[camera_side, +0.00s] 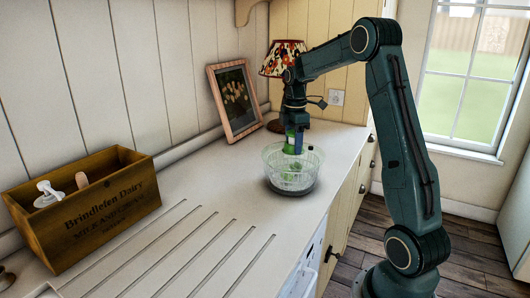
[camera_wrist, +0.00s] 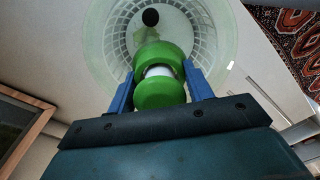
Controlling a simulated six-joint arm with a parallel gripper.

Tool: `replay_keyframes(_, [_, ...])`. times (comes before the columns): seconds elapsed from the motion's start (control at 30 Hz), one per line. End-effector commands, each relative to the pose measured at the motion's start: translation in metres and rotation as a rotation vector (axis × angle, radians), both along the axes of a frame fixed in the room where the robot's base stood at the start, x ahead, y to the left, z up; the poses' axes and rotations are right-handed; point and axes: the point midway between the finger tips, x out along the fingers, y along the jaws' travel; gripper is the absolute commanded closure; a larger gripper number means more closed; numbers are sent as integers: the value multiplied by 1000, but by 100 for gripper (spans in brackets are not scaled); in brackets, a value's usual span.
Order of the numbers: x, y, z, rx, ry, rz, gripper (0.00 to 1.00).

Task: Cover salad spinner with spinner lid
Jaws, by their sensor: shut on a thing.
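The salad spinner (camera_side: 291,184) is a clear, round bowl with a slotted basket, standing upright on the white counter. Green pieces show inside it. In the wrist view the spinner (camera_wrist: 215,45) lies beyond my fingertips. My gripper (camera_side: 294,145) points down over the bowl's mouth. In the wrist view its blue fingers (camera_wrist: 160,88) are shut on a green knob with a white band, which looks like the grip of the spinner lid (camera_wrist: 160,95). The lid's disc is see-through or hard to make out, so I cannot tell if it touches the rim.
A wooden crate (camera_side: 97,219) with bottles stands at the left on the counter (camera_side: 218,190). A framed picture (camera_side: 234,101) leans on the wall, and a lamp (camera_side: 283,59) with a patterned shade stands behind my gripper. Grooves cross the front counter, which is otherwise clear.

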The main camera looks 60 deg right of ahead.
Motion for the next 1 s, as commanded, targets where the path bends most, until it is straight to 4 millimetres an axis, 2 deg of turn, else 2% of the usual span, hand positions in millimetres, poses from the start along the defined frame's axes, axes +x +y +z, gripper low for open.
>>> replay_keyframes(0.03, [0,0,0,-1,-1,0,81])
replay_keyframes(0.07, [0,0,0,-1,-1,0,45])
replay_keyframes(0.1, [0,0,0,-1,-1,0,40])
replay_keyframes(0.47, [0,0,1,0,0,0,40])
replay_keyframes(1.0, [0,0,28,-2,-2,0,40])
